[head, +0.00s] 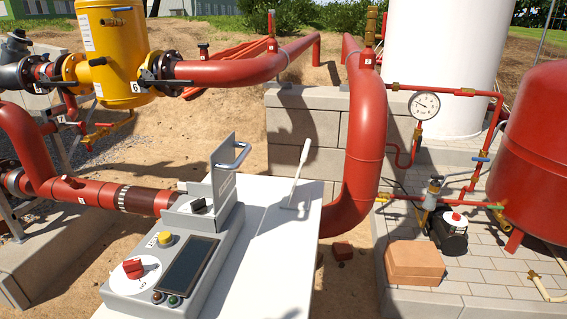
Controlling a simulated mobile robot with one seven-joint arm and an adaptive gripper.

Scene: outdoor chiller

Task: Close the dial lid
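A grey control box (190,295) sits on a white table (268,262) in the lower left middle. At its far end a grey lid (222,178) stands raised, roughly upright, with a bar handle (238,155) on its right side. A black dial (198,205) sits uncovered on a raised grey block beside the lid. The lid's hinge cannot be made out clearly. My gripper is not in view.
The box also carries a red knob (133,268), a yellow button (165,239) and a dark screen (188,266). A white lever (299,170) stands on the table to the right. A thick red pipe (364,150) rises beside the table's right edge. The table's front right is clear.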

